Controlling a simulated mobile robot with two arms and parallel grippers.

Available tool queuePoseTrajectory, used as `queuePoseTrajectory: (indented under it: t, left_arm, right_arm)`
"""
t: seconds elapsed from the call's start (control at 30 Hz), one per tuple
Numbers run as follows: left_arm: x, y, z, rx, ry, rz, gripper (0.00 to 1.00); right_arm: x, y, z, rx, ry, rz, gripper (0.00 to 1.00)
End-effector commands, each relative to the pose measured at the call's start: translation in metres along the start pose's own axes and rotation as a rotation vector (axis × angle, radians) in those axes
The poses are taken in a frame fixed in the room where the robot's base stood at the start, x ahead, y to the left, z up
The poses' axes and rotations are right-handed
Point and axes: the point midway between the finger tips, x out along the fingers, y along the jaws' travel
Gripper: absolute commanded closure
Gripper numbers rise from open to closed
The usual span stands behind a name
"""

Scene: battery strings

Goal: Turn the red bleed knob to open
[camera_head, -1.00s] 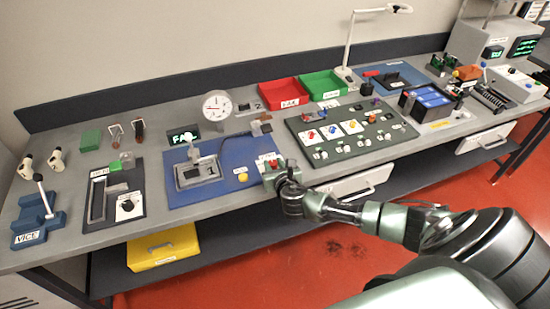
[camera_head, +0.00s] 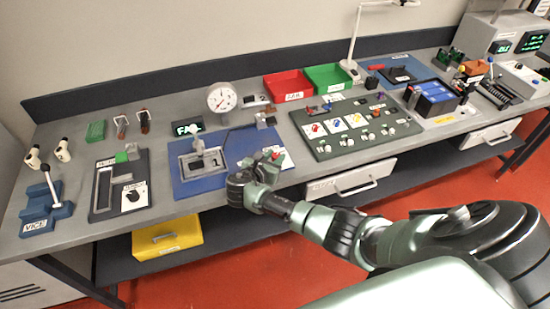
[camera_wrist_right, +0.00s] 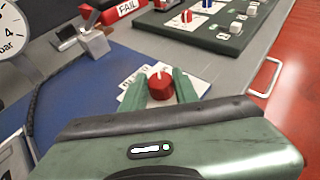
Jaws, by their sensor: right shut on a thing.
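The red bleed knob (camera_wrist_right: 161,85) has a white mark on its top and stands on a white label plate at the blue board's right end. In the right wrist view it sits between the two green fingers of my right gripper (camera_wrist_right: 160,88), which is shut on it. In the head view my right gripper (camera_head: 268,160) is at the front right of the blue board (camera_head: 215,181), with the red knob (camera_head: 277,155) partly hidden. My left gripper is not in view.
A vice (camera_head: 45,207) is far left.

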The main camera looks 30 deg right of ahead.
Motion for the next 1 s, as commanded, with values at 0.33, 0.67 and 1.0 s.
queuePoseTrajectory:
  t: [0.33, 0.67, 1.0]
  left_arm:
    - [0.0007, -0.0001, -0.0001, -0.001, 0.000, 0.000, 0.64]
    - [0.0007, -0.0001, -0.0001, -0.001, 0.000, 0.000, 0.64]
    - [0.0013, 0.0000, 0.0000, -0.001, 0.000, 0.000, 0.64]
  right_arm:
    - [0.0003, 0.0005, 0.0009, 0.008, -0.002, -0.018, 1.00]
    - [0.0005, 0.0004, 0.0011, 0.008, -0.002, -0.018, 0.49]
    - [-0.0059, 0.0011, 0.0000, 0.009, -0.001, -0.016, 0.49]
